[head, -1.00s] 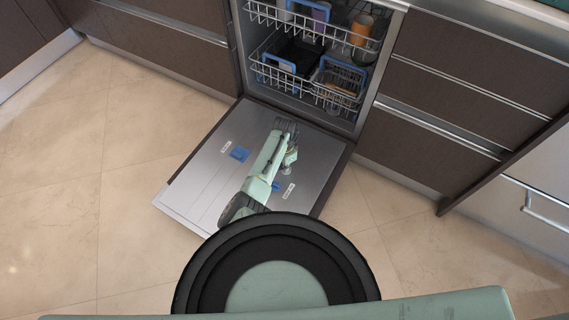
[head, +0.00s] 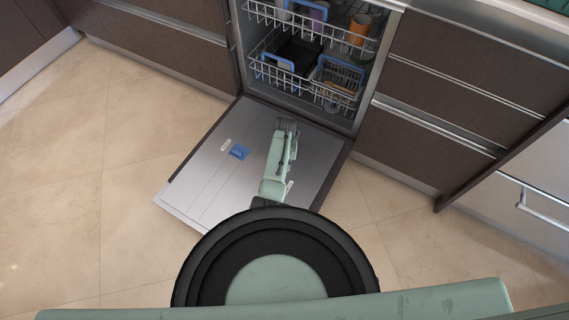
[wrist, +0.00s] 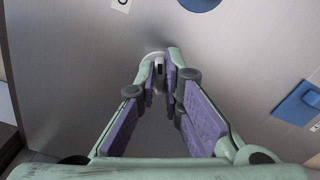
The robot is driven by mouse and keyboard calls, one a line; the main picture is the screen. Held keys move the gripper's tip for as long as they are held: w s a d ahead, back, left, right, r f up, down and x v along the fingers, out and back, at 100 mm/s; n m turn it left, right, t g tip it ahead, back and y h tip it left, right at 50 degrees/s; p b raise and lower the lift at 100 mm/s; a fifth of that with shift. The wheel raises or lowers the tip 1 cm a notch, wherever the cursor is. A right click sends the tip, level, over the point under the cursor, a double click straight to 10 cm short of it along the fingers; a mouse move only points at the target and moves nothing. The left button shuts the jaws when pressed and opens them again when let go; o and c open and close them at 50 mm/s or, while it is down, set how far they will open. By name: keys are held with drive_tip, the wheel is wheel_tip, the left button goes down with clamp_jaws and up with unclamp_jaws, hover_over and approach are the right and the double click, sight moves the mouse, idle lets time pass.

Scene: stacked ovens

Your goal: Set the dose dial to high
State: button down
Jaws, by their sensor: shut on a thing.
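In the wrist view my gripper (wrist: 160,72) reaches down to the inner face of the open dishwasher door. Its fingertips are close together around a small grey and white knob (wrist: 158,63), which looks like the dose dial. The fingers cover most of it, so its pointer and setting cannot be read. In the head view my arm lies over the door (head: 203,185) and hides the dial.
A blue latch (wrist: 303,103) lies right of my gripper, and a round blue part (wrist: 200,3) is at the top edge. Small white labels (head: 226,145) mark the door. The loaded racks (head: 305,85) stand behind it. Brown drawers flank the machine.

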drive_tip(key=shift+s+n, duration=0.1)
drive_tip(key=shift+n, duration=0.5)
drive_tip(key=c, duration=1.7)
unclamp_jaws()
drive_tip(key=shift+r, duration=0.15)
wheel_tip(320, 180, up, 12)
drive_tip(key=shift+f, duration=0.1)
drive_tip(key=shift+w, duration=0.2)
